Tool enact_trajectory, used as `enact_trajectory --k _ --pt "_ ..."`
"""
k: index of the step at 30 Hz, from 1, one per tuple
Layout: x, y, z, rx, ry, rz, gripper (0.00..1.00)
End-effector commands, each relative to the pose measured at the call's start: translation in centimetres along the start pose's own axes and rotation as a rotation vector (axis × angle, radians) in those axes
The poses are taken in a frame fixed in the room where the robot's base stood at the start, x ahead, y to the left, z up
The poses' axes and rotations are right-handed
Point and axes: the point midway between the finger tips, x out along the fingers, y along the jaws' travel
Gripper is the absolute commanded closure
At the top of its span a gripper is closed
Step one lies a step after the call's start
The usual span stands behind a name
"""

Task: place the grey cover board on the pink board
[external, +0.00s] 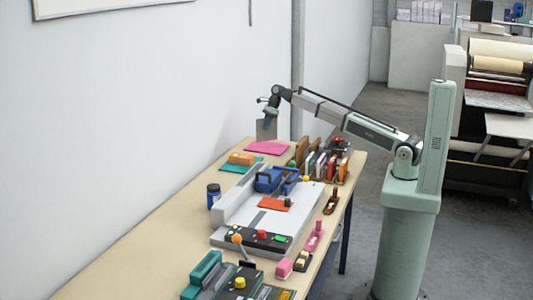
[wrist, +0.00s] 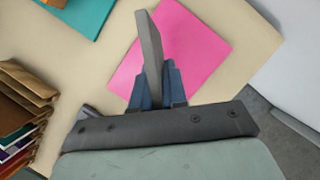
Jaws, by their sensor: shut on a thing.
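The grey cover board (external: 266,130) hangs upright below my gripper (external: 269,114) in the external view. In the wrist view the board (wrist: 149,45) is seen nearly edge-on between the two blue fingers of my gripper (wrist: 157,82), which are shut on it. The pink board (external: 268,148) lies flat near the far end of the table. In the wrist view the pink board (wrist: 200,50) lies below and beyond the grey board, partly hidden by it and the fingers. The grey board appears to be above the pink board; I cannot tell the gap.
A teal board (external: 232,169) with an orange item (external: 241,158) on it lies in front of the pink board. A rack of upright books (external: 318,165) stands to the right. A large grey machine (external: 230,212) fills the table's middle. The wall runs along the left.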

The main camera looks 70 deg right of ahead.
Motion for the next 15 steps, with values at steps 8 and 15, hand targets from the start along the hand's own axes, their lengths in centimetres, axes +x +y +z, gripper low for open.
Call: enact_trajectory --k 8,15 --pt "2.9 0.1 -1.2 -0.001 0.001 0.001 1.0" --pt "3.2 0.0 -1.3 -0.001 0.0 0.0 1.0"
